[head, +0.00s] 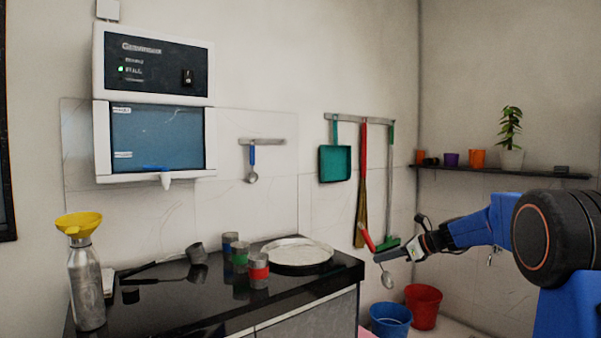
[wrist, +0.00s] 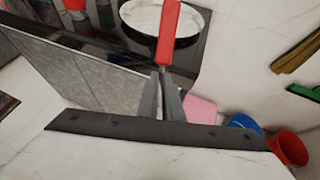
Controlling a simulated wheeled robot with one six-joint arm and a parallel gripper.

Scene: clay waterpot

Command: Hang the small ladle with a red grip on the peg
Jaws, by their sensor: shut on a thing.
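The small ladle has a red grip (head: 368,238) and a metal bowl (head: 387,280). My gripper (head: 381,257) is shut on its handle, in the air to the right of the counter. The grip tilts up and the bowl hangs below the jaws. In the wrist view the red grip (wrist: 168,35) sticks out past my gripper's fingers (wrist: 166,98); the bowl is hidden there. A short wall rail (head: 262,142) holds a ladle with a blue grip (head: 252,158) at its left part. The rail's right part looks free; single pegs are too small to make out.
The black counter (head: 200,315) bears a round tray (head: 297,250), several cans and a bottle with a yellow funnel (head: 79,224). A teal dustpan (head: 335,164) and brooms hang behind my gripper. Blue (head: 390,320) and red buckets (head: 423,306) stand on the floor.

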